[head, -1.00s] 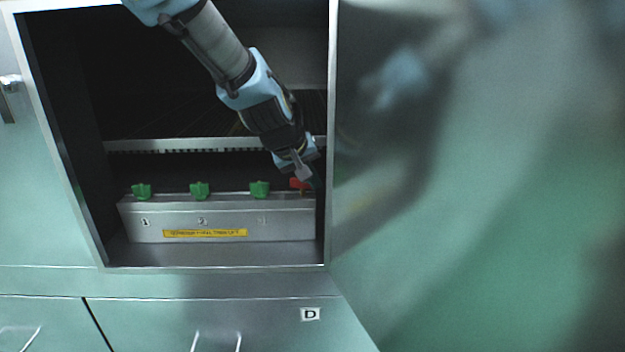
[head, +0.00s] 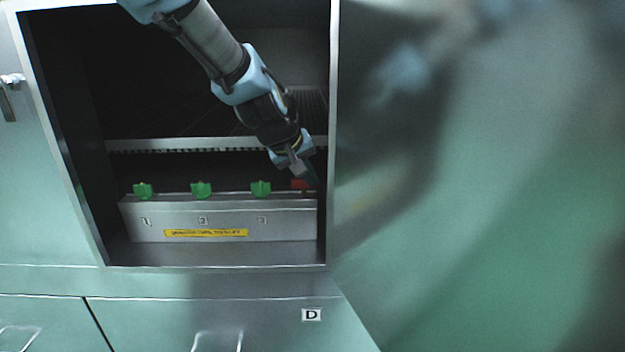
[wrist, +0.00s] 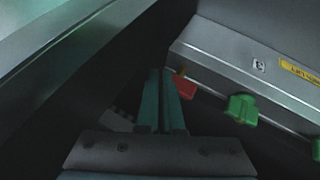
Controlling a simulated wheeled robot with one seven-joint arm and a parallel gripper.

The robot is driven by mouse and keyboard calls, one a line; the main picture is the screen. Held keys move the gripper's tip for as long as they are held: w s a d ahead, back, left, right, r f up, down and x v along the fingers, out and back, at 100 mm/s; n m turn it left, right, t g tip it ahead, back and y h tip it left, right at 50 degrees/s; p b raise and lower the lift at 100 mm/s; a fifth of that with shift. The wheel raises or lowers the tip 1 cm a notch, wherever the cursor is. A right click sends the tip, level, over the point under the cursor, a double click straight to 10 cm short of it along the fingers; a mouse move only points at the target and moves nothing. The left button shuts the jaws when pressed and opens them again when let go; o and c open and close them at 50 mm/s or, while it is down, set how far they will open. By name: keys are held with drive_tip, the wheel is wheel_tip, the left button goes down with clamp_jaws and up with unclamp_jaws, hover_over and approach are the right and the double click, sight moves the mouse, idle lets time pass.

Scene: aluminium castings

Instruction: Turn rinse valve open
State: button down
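A red valve handle (head: 300,185) sits at the right end of a grey manifold box (head: 220,221) inside the open cabinet. Green handles stand left of it, above the labels 1 (head: 143,190), 2 (head: 201,189) and 3 (head: 261,188). No label reading "rinse" is legible. My gripper (head: 309,177) is at the red handle and partly covers it. In the wrist view, the two teal fingers (wrist: 161,84) lie close together with a thin dark gap. The red handle (wrist: 185,87) is just right of the fingers, not between them; contact is unclear.
The cabinet's right frame post (head: 331,150) is close to my gripper. A rack edge (head: 210,145) crosses above the manifold. A yellow label (head: 206,233) is on the manifold front. The open, reflective door (head: 480,200) fills the right side.

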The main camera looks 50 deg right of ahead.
drive_tip(key=b+v, duration=0.1)
drive_tip(key=v, duration=0.9)
drive_tip(key=shift+r+b, duration=0.15)
drive_tip(key=shift+b, duration=0.2)
drive_tip(key=shift+s+a, duration=0.1)
